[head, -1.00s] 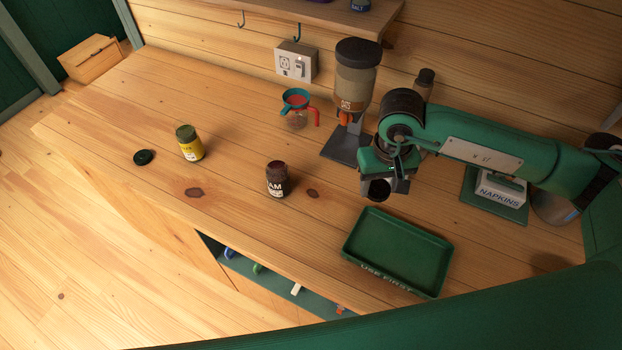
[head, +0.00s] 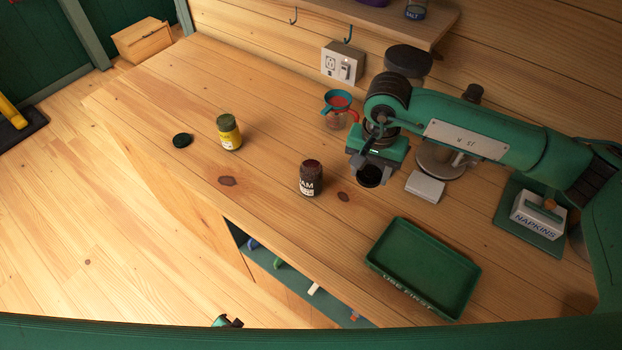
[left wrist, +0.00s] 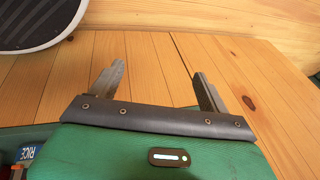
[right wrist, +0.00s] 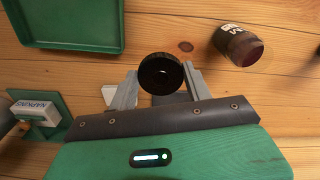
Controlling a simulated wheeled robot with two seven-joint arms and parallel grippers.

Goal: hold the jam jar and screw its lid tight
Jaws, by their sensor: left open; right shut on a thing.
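The jam jar (head: 311,180) stands upright on the wooden counter with a dark red, uncovered top. It also shows in the right wrist view (right wrist: 238,45), right of the gripper. My right gripper (head: 371,180) is shut on a dark round lid (right wrist: 161,74), held between its fingertips and apart from the jar, to the jar's right in the head view. My left gripper (left wrist: 160,80) is open and empty in the left wrist view. A small dark-green part at the head view's bottom edge (head: 228,321) seems to be its tip.
A green tray (head: 424,268) is in front, napkins (head: 538,215) at right. A red-and-teal funnel cup (head: 338,108) stands behind. Counter around the jam jar is clear.

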